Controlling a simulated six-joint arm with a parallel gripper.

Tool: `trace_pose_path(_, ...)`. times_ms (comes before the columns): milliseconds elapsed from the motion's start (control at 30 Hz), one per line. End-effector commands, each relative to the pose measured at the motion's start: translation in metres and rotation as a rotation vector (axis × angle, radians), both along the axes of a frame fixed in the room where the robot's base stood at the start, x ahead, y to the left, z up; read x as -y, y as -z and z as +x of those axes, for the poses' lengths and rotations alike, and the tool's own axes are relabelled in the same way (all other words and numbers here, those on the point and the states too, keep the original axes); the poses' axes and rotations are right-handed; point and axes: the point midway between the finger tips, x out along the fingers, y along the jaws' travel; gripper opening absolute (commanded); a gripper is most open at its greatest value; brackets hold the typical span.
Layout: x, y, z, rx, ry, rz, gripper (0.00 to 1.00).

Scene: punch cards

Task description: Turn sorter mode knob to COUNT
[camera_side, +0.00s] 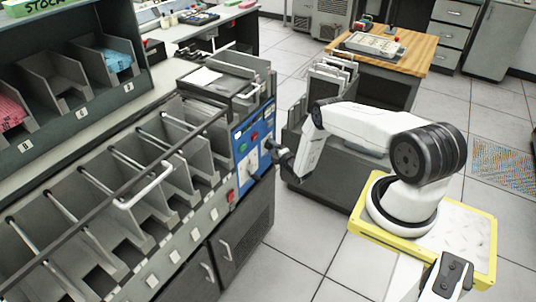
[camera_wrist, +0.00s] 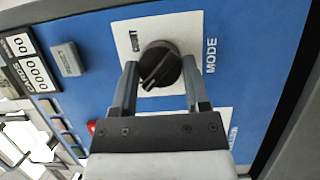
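The mode knob (camera_wrist: 160,67) is black and round, with a raised grip bar that lies at a slant in the wrist view. It sits on a white label plate (camera_wrist: 188,32) next to the word MODE. A partly readable word ending in "UNT" is printed above and left of the knob. My gripper (camera_wrist: 160,64) has one finger on each side of the knob, with no clear gap at the tips. In the side view my gripper (camera_side: 275,152) is at the blue sorter panel (camera_side: 240,160) and hides the knob.
Counter displays (camera_wrist: 30,62) and a grey button (camera_wrist: 67,59) are on the panel left of the knob. The grey sorter (camera_side: 130,200) with several card pockets fills the left of the side view. A wooden-topped table (camera_side: 412,55) stands behind my arm.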

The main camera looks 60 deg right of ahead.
Motion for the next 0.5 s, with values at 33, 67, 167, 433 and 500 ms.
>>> trace_pose_path(33, 0.0001, -0.0003, 0.0000, 0.001, 0.000, 0.000, 0.12)
trace_pose_path(67, 0.0002, -0.0003, -0.0001, 0.001, 0.000, 0.000, 0.02)
trace_pose_path(167, 0.0002, -0.0004, -0.0001, 0.001, 0.000, 0.001, 0.00)
trace_pose_path(433, 0.0007, -0.0013, 0.0003, 0.002, 0.001, 0.039, 0.00)
trace_pose_path(500, 0.0009, -0.0018, 0.0005, 0.002, 0.000, 0.063, 0.00)
